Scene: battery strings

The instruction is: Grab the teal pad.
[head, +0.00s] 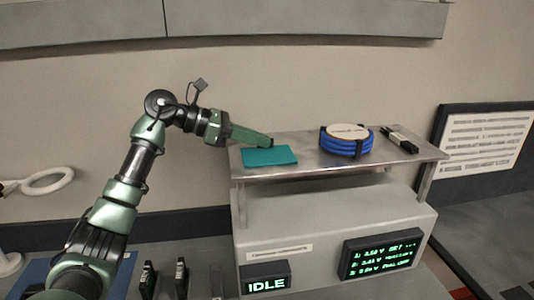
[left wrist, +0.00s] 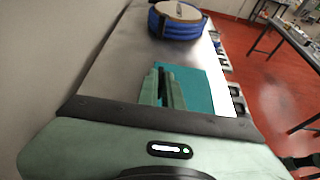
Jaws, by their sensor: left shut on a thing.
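The teal pad (head: 270,158) is a flat rectangle at the left end of the raised metal shelf. My left gripper (head: 270,141) reaches in from the left, its fingertips at the pad's far edge. In the left wrist view the pad (left wrist: 200,88) shows beside and past the fingers (left wrist: 165,75), which are close together. The gripper is shut on the pad; the fingers hide the part they grip. The pad looks level, at or very near the shelf surface. My right gripper is not in view.
A blue cable coil (head: 345,148) with a pale round top sits mid-shelf, right of the pad. A small black item (head: 402,141) lies near the right end. The metal shelf (head: 312,158) stands over a cabinet with an IDLE display (head: 266,284) and another green-text screen (head: 380,254).

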